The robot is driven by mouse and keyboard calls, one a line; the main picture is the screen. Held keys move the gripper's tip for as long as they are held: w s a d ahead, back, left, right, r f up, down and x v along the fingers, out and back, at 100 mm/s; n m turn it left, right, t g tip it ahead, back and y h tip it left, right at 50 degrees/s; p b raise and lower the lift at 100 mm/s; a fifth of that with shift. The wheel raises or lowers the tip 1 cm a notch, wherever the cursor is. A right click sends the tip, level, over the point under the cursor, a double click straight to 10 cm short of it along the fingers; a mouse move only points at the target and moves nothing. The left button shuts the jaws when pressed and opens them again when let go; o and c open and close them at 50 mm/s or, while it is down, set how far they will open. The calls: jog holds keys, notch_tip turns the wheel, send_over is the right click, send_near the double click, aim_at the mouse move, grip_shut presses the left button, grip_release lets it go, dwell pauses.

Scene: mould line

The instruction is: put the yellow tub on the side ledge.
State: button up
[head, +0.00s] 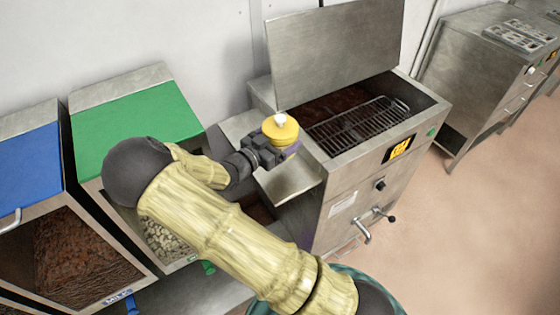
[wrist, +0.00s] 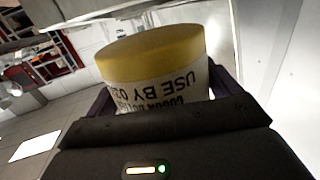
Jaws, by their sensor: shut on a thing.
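The yellow tub (head: 281,129) has a yellow lid with a pale knob on top in the head view. In the wrist view the tub (wrist: 155,60) shows a yellow band and a white label with "USE BY" print, upside down. My gripper (head: 275,148) is shut on the tub, which sits between its fingers; the gripper also shows in the wrist view (wrist: 160,100). The side ledge (head: 292,180) is a bare metal shelf on the left side of the steel machine. The tub appears over or beside the ledge; I cannot tell whether it touches it.
The steel machine (head: 345,195) has its lid (head: 335,50) raised and a wire rack (head: 360,125) inside its open top. Bins with a green lid (head: 135,120) and a blue lid (head: 28,165) stand to the left. Open floor (head: 470,230) lies to the right.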

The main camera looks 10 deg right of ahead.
jog(key=shift+f, duration=2.1)
jog(key=shift+f+p, duration=0.45)
jog(key=shift+f, duration=1.6)
jog(key=shift+f, duration=0.15)
jog(key=o, duration=1.1)
